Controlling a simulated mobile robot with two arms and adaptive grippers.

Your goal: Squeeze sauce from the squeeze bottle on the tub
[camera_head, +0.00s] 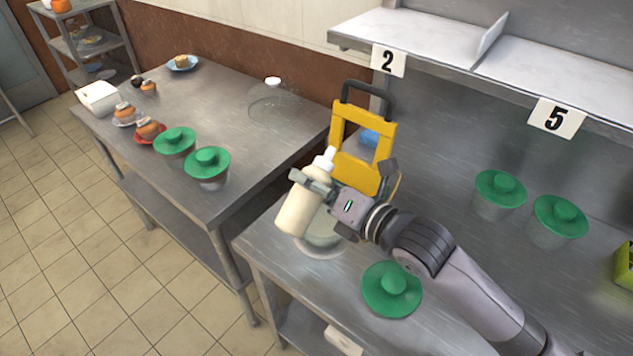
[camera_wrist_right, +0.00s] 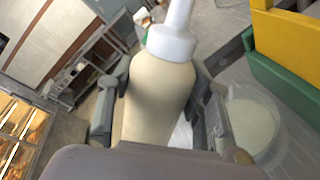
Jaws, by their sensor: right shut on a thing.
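My right gripper (camera_head: 312,186) is shut on a cream squeeze bottle (camera_head: 298,212) with a white nozzle. The bottle is held tilted above the front left corner of the near counter, nozzle up and toward the upper right. In the right wrist view the bottle (camera_wrist_right: 158,100) sits between both fingers, nozzle at the top. An open tub (camera_head: 322,243) with pale contents stands below and just right of the bottle, partly hidden by my gripper. It also shows in the wrist view (camera_wrist_right: 262,130), right of the fingers. My left gripper is not in view.
A yellow frame (camera_head: 385,132) with a dark handle stands behind the tub. Green-lidded tubs stand at the counter front (camera_head: 392,290) and at right (camera_head: 500,190). A shelf (camera_head: 440,45) overhangs the back. The left table (camera_head: 225,110) has free room in its middle.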

